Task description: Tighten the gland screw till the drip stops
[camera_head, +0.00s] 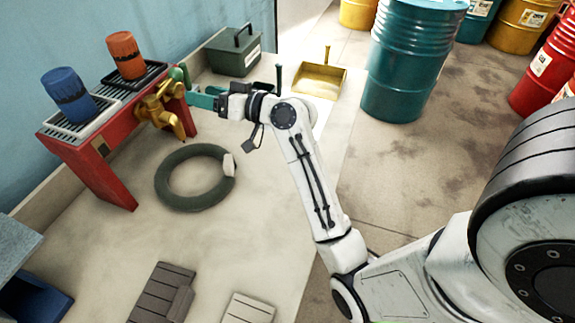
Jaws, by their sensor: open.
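A brass tap assembly (160,107) is fixed to the front of a red stand (100,172) at the left. My gripper (188,97) is at the right side of the brass assembly, with its teal fingers pointing left toward it. The gripper is open. A small green rounded part (179,75) shows just above the fingertips. I cannot tell whether the fingers touch the brass. The gland screw is too small or hidden to make out, and no drip can be seen.
A blue container (68,92) and an orange container (126,55) stand on grates on the red stand. A dark green ring (167,191) lies on the floor below. A green toolbox (233,52), a brass dustpan (320,80) and a teal drum (408,60) stand behind.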

